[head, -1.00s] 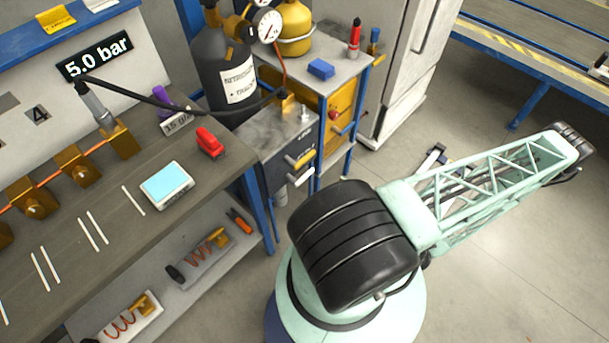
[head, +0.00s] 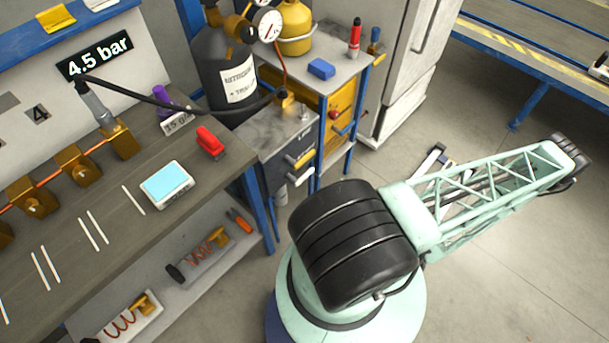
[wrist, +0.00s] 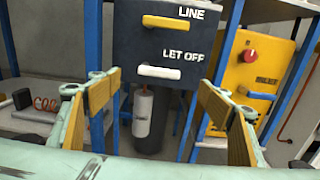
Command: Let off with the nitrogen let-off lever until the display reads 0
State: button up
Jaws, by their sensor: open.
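The display (head: 94,55) reads 4.5 bar in the head view. In the wrist view the white let-off lever (wrist: 173,72) lies about level on a dark box (wrist: 205,45), under the words LET OFF. The yellow line lever (wrist: 168,22) is above it, under the word LINE. In the head view the box (head: 275,140) stands at the bench end, with the line lever (head: 304,158) on its front. My gripper (wrist: 162,82) is open and empty, its fingers to either side of the let-off lever in the picture. I cannot tell any contact.
A grey nitrogen cylinder (head: 222,65) with gauges stands behind the box. A yellow cabinet (wrist: 253,80) with a red knob is to the right of the box. Blue posts (wrist: 94,40) flank it. A white cylinder (wrist: 143,112) hangs below.

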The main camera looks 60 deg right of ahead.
aim_at(305, 175)
jog(key=shift+b+x, duration=1.15)
jog(key=shift+x, duration=5.4)
jog(key=shift+w, duration=0.1)
jog(key=shift+c, duration=0.9)
jog(key=c, duration=1)
